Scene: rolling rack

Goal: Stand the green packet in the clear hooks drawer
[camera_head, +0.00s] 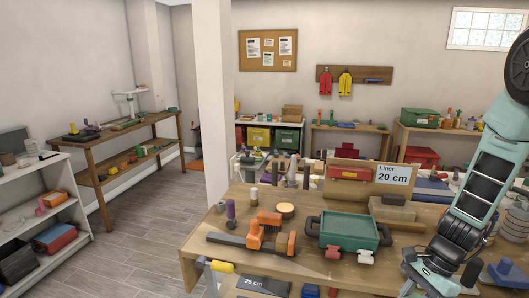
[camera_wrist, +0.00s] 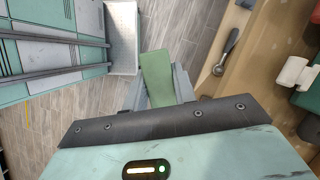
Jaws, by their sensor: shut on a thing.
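The green packet (camera_wrist: 157,76) is a flat, plain green piece in the wrist view, sticking out beyond my fingers. My gripper (camera_wrist: 160,95) is shut on its near end, above the grey plank floor. Part of the packet is hidden between the grey fingers. In the head view my arm reaches down at the right, and neither the fingers nor the packet can be made out there. I cannot pick out the clear hooks drawer in either view.
A wooden workbench (camera_head: 205,246) holds a green tray (camera_head: 350,231), an orange-handled tool (camera_head: 268,235) and a "Liner 20 cm" sign (camera_head: 394,180). In the wrist view a bench edge with a dark wrench-like tool (camera_wrist: 226,52) lies right of my gripper. Open floor (camera_head: 135,240) is at left.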

